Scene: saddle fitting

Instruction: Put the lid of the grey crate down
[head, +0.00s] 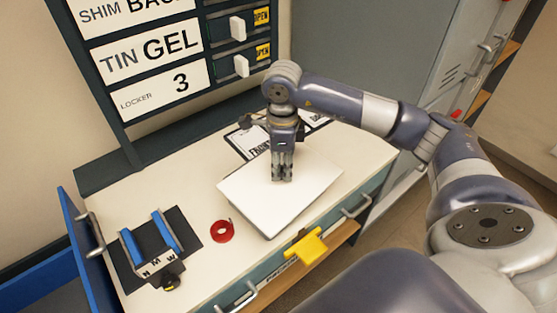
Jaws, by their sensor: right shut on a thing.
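A pale, flat, four-cornered lid (300,205) shows over the right half of the white worktop (180,185). My right gripper (282,180) points down at the middle of the lid, and its fingers are shut on it. The part between the fingertips is hidden by the fingers. A thin side edge shows under the lid's near rim. I cannot tell whether the lid rests on the crate or hangs just above it, as the lid hides what is beneath. My left gripper is not in view.
A red ring (222,231) lies left of the lid. A fixture with blue bars (164,232) stands on a black mat (188,231) farther left. A yellow piece (308,247) is at the front edge. A printed card (247,146) lies behind the lid. A labelled board (150,60) stands behind.

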